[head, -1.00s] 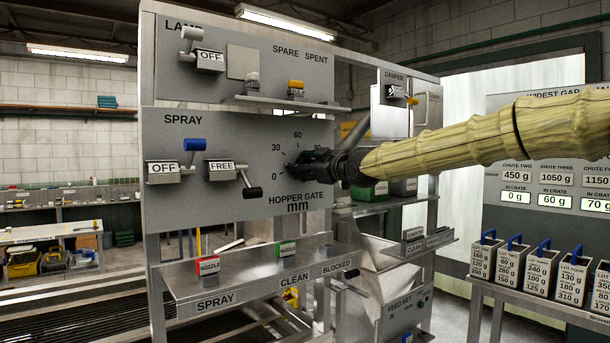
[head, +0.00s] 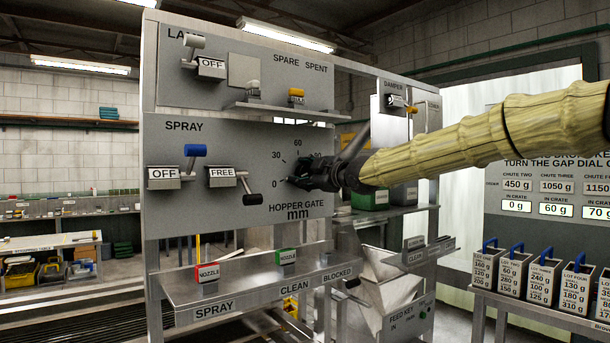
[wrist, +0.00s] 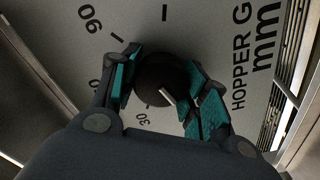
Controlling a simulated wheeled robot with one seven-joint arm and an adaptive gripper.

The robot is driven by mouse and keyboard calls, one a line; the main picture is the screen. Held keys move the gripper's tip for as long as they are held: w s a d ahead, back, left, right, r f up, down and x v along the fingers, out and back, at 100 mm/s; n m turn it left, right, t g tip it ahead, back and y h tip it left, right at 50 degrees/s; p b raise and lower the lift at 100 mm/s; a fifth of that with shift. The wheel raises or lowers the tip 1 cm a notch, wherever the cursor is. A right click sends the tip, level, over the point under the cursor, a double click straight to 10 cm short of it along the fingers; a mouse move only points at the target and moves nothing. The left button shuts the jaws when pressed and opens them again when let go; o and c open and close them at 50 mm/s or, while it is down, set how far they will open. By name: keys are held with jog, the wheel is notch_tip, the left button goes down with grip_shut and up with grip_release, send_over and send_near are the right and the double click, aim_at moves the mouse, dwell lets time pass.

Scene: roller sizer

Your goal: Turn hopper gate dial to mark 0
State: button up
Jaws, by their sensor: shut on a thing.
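The hopper gate dial (wrist: 160,78) is a dark round knob on a grey panel, with a pale pointer line. In the head view my gripper (head: 315,174) covers most of the dial.
The FREE lever (head: 243,182) and the blue-handled SPRAY lever (head: 192,160) are left of the dial. A metal shelf (head: 240,288) with red and green nozzle blocks juts out below. A strut (head: 355,142) stands close behind my wrist.

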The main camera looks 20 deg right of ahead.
jog(key=shift+r, duration=0.1)
jog(key=o, duration=1)
jog(key=v, duration=0.7)
jog(key=shift+s+d, duration=0.15)
jog(key=shift+s, duration=0.05)
